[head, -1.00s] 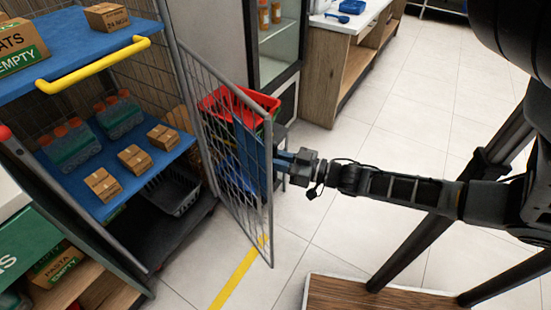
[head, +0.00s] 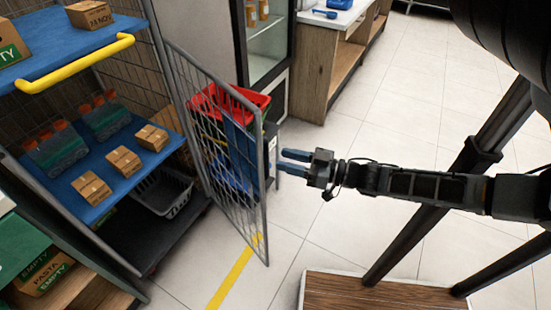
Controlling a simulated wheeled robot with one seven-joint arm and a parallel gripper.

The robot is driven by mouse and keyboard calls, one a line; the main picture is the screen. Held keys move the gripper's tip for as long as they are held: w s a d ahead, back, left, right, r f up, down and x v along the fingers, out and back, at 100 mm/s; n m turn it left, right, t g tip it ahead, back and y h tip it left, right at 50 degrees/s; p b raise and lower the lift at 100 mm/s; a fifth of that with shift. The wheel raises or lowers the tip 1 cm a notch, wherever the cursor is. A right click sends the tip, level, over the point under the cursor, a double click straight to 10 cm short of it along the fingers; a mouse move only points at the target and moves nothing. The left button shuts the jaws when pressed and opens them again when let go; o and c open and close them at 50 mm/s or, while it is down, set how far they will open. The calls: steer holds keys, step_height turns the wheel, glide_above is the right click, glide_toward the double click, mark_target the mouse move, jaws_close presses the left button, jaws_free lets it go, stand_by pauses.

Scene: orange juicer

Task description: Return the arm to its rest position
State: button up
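My gripper (head: 292,163) is in the middle of the head view at the end of my outstretched arm. Its two blue fingers point left and are spread apart, with nothing between them. They are just right of the grey wire mesh door (head: 218,150) of the rolling cage, with a small gap between. My arm reaches in from the right edge of the view, over bare floor. No object is in my gripper.
The cage's blue shelf (head: 105,187) holds small cartons and bottle packs. A yellow handle (head: 75,64) crosses its upper shelf. Red baskets (head: 228,108) are stacked behind the mesh door. A wooden platform (head: 370,295) lies below my arm. The tiled floor to the right is clear.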

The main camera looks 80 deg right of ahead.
steer(key=shift+s+a, duration=0.1)
steer(key=shift+s, duration=0.45)
steer(key=s+a+r+g+y, duration=0.1)
steer(key=a+r, duration=0.3)
steer(key=a, duration=0.5)
steer(key=s+a+r+n+g, duration=0.1)
steer(key=a+r, duration=0.4)
steer(key=a, duration=0.5)
steer(key=s+a+r+g+y, duration=0.1)
steer(key=a+r, duration=0.3)
steer(key=a, duration=0.6)
steer(key=shift+s+a+r+n+y, duration=0.2)
steer(key=shift+s+n+y, duration=0.1)
